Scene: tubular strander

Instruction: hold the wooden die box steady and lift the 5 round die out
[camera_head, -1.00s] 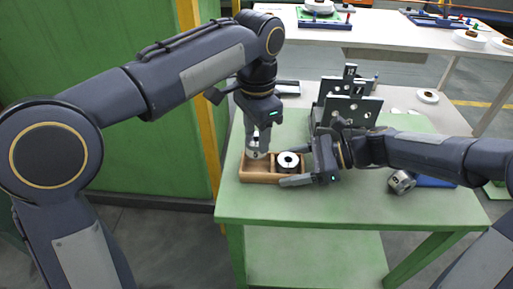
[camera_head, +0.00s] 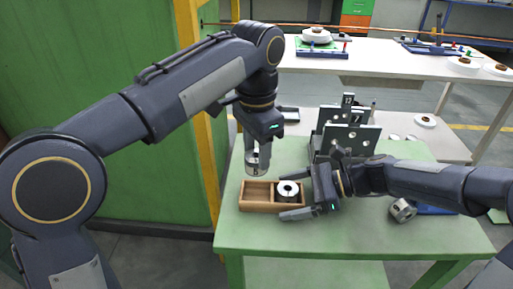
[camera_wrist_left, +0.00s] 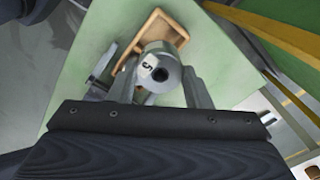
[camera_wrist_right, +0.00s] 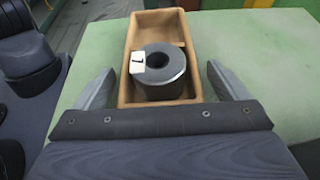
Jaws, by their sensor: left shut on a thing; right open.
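My left gripper (camera_head: 257,166) is shut on the 5 round die (camera_wrist_left: 158,68), a grey metal cylinder with a bore and a white "5" label. The die hangs above the wooden die box (camera_head: 256,208), apart from it. The box sits on the green table; its left compartment is empty in the head view. A second round die (camera_head: 288,191) stands in the right compartment; its label in the right wrist view (camera_wrist_right: 162,72) looks like a 7 or 1. My right gripper (camera_wrist_right: 160,88) is open, its fingers on either side of the box's right end, with gaps showing.
Behind the right gripper stands a dark rack of upright plates (camera_head: 346,138). A metal block (camera_head: 403,210) lies right of it, by a blue piece (camera_head: 436,210). The green table's front edge is clear. A white table (camera_head: 400,65) stands further back.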

